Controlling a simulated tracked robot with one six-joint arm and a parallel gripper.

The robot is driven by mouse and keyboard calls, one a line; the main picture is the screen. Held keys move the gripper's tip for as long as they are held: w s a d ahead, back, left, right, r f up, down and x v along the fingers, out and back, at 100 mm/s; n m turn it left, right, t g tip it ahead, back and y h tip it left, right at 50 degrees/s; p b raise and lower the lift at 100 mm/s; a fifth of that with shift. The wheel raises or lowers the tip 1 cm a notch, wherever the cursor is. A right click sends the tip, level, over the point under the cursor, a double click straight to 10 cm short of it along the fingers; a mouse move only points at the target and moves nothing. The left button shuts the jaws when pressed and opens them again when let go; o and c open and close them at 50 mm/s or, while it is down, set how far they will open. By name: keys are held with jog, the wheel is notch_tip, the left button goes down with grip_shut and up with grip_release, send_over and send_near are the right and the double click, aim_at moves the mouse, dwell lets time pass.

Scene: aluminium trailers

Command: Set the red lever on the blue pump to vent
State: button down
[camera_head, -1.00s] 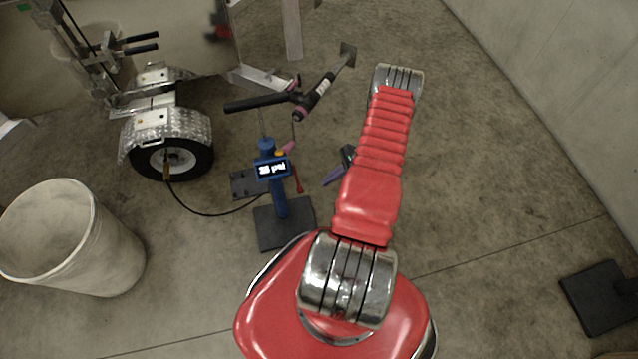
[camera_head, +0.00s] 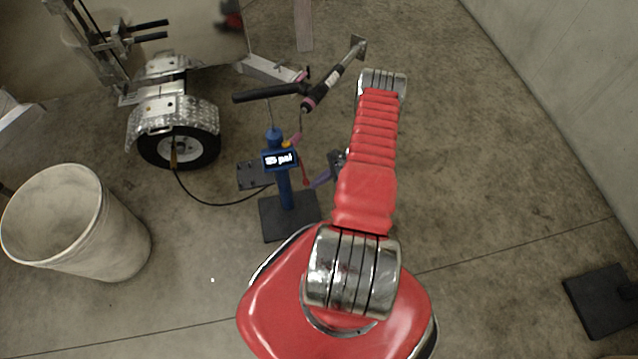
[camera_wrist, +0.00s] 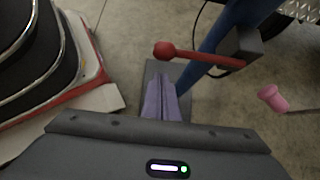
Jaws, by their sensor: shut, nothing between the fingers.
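The blue pump (camera_head: 283,182) stands upright on a dark square base plate, with a lit display (camera_head: 279,160) facing me. Its red lever (camera_head: 305,170) hangs down along the pump's right side. In the wrist view the red lever (camera_wrist: 205,55) sticks out from a dark block on the blue pump (camera_wrist: 215,48) and ends in a round red knob. My gripper (camera_wrist: 163,80) has purple fingers shut together with nothing between them. The fingertips appear just below the knob in that picture; I cannot tell whether they touch. In the head view my gripper (camera_head: 320,179) is partly hidden behind my arm, right of the lever.
A black hose runs from the pump to the trailer wheel (camera_head: 180,147). A pale bin (camera_head: 110,235) stands at left. A black-handled bar (camera_head: 265,92) is above the pump. A pink knob (camera_wrist: 272,97) is right in the wrist view. The floor at right is mostly clear.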

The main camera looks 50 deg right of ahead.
jog(key=shift+w+a+r, duration=0.15)
jog(key=shift+a+r, duration=0.1)
jog(key=shift+r, duration=0.25)
jog(key=shift+w+a+r, duration=0.15)
jog(key=shift+a+r, duration=0.05)
jog(key=shift+r, duration=0.3)
